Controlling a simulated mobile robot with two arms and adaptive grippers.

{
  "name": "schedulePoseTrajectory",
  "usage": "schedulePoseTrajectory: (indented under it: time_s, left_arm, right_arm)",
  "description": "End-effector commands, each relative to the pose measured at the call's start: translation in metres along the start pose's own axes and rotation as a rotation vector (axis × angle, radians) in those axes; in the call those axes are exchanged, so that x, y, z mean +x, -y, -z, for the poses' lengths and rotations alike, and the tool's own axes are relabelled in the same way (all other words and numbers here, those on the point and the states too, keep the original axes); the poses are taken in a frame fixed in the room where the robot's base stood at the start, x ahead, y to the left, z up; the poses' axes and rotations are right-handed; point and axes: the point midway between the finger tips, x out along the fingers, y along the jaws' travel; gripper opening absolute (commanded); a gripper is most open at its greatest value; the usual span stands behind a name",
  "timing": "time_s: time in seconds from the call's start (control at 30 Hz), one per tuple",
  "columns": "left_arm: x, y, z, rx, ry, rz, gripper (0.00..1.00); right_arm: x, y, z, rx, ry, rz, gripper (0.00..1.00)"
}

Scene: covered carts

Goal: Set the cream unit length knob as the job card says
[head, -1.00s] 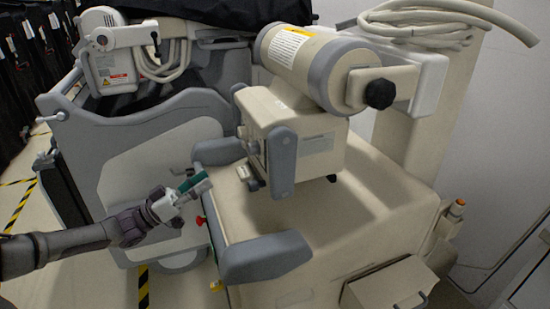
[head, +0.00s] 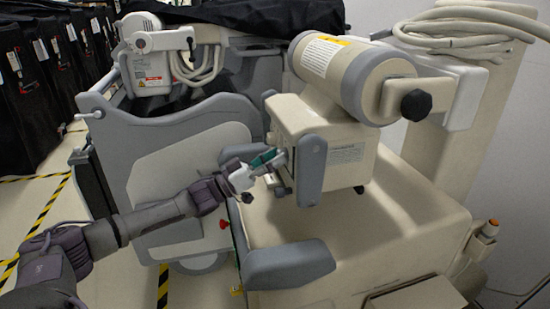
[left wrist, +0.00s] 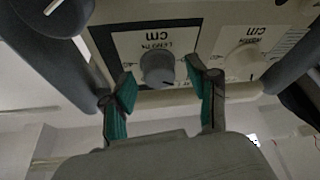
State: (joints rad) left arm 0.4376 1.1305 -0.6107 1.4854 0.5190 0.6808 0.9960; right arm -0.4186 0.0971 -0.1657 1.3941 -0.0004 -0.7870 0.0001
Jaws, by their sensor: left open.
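The cream unit (head: 325,125) is a boxy head under a thick cylinder, with grey bumpers. In the left wrist view, the grey length knob (left wrist: 157,68) sits on a white panel marked "LENGTH" and "cm", seen upside down. A dark mark shows at the knob's lower right in the picture. My left gripper (head: 270,160) is at the unit's left face. In the left wrist view its open green-padded fingers (left wrist: 160,76) appear on either side of the knob, without visible contact. The knob is hidden in the head view. My right gripper is out of view.
A second knob (left wrist: 243,62) with another "cm" label is close beside the right finger. Grey bumpers (head: 311,170) flank the panel. A grey-and-cream unit (head: 190,155) stands at left. Black covered carts (head: 40,90) stand behind.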

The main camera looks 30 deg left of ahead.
Motion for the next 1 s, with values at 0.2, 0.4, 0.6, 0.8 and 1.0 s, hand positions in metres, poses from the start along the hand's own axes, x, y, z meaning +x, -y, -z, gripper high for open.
schedulePoseTrajectory:
  time_s: [0.2,0.4,0.6,0.8,1.0]
  left_arm:
    - [0.002,0.0,0.0,0.0,0.0,0.0,0.59]
    - [0.002,0.0,0.0,0.0,0.0,0.0,0.38]
    - [0.001,0.0,0.0,0.0,0.0,0.0,0.04]
    - [0.001,0.0,0.0,0.009,0.0,-0.003,0.0]
    - [0.001,0.001,-0.001,0.063,-0.001,-0.027,0.0]
  right_arm:
    - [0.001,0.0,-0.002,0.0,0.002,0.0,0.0]
    - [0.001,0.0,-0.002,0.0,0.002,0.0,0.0]
    - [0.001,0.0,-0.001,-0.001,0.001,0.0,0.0]
    - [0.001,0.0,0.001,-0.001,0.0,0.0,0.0]
    - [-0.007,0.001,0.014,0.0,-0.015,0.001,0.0]
